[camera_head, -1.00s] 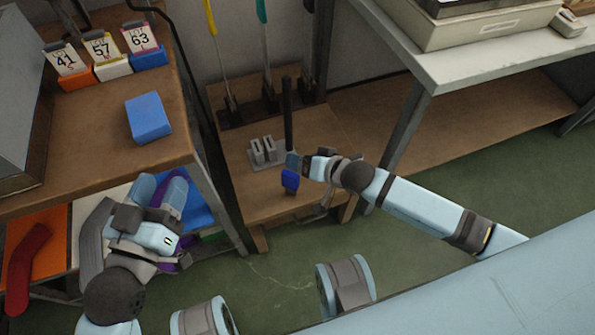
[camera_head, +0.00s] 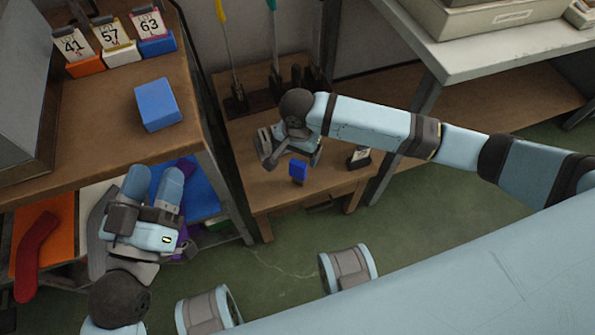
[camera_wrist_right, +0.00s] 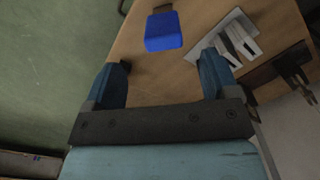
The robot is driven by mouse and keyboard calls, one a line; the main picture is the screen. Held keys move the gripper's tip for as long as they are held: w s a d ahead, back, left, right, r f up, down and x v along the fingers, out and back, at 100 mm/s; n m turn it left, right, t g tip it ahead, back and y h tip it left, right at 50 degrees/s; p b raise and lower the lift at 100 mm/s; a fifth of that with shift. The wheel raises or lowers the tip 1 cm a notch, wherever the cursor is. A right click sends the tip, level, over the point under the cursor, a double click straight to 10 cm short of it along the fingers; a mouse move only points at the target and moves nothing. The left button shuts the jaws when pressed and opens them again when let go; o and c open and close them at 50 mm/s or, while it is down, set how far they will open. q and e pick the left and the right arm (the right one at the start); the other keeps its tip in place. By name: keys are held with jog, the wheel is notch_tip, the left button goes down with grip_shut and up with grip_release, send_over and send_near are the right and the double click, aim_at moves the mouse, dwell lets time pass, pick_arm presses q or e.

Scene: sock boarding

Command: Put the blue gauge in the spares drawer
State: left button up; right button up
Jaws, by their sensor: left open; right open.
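A small deep-blue block with a dark end, which I take for the blue gauge (camera_head: 298,172), sits near the front edge of the low wooden table. It also shows in the right wrist view (camera_wrist_right: 164,32). My right gripper (camera_head: 290,148) is over this table, just behind and left of the gauge and apart from it. Its open fingers (camera_wrist_right: 165,78) have nothing between them but the view of bare wood. My left gripper (camera_head: 153,183) is open and empty by the lower shelf at left. A dark handle (camera_head: 318,207) shows under the low table's front edge; no drawer inside is visible.
A grey slotted stand (camera_wrist_right: 236,42) is beside my right gripper. A black card holder (camera_head: 359,158) stands at the table's right. A larger blue block (camera_head: 158,104) and numbered card holders (camera_head: 110,47) sit on the left bench. A red sock shape (camera_head: 33,257) lies below.

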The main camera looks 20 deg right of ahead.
aim_at(298, 163)
notch_tip(298, 163, down, 4)
jog(key=shift+r+b, duration=0.25)
jog(key=shift+b, duration=0.25)
jog(key=f+b, duration=0.2)
jog(key=f, duration=0.1)
jog(key=f+b, duration=0.1)
jog(key=f, duration=0.1)
jog(key=shift+w+d+f, duration=0.1)
jog(key=shift+w+f, duration=0.05)
jog(key=shift+w, duration=0.2)
pick_arm(q)
notch_tip(298, 163, down, 7)
jog(key=g, duration=0.2)
jog(key=shift+w+d+m+g, duration=0.15)
jog(key=shift+d+m+g, duration=0.15)
jog(key=shift+d+g, duration=0.1)
pick_arm(e)
jog(key=shift+c, duration=0.2)
jog(key=c, duration=1.1)
jog(key=shift+o, duration=0.2)
